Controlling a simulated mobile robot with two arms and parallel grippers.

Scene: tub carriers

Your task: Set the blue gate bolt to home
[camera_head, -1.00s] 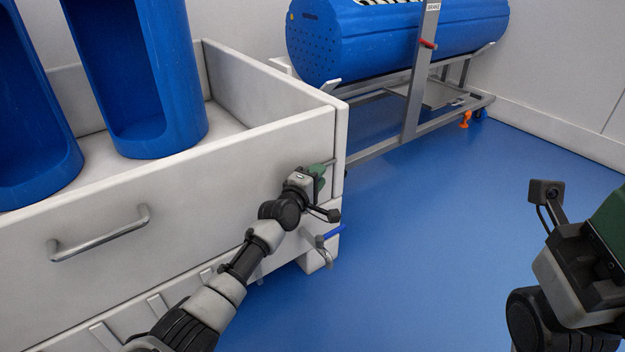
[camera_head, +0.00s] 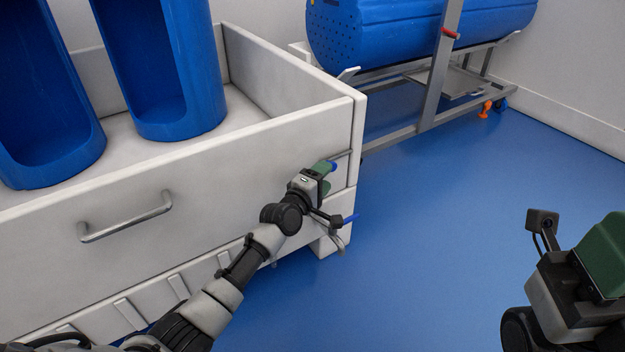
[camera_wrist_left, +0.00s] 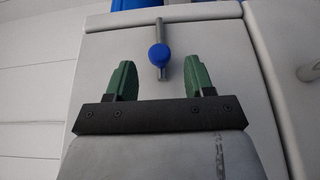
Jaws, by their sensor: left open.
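The gate bolt's blue knob (camera_head: 333,166) shows at the right end of the white cart's front, just past my left gripper. In the left wrist view the blue knob (camera_wrist_left: 158,55) sits on a metal rod against a white panel. My left gripper (camera_head: 324,172) is open. Its green fingers stand on either side of the knob in that view, with gaps on both sides; their distance in depth is hard to tell. My right gripper (camera_head: 605,250) is only partly in view at the right edge, and its fingertips are not clear.
The white cart (camera_head: 250,150) holds two blue tubs (camera_head: 170,80) and has a metal handle (camera_head: 125,218) on its front. A blue drum (camera_head: 415,30) lies on a metal frame behind. The blue floor at right is clear.

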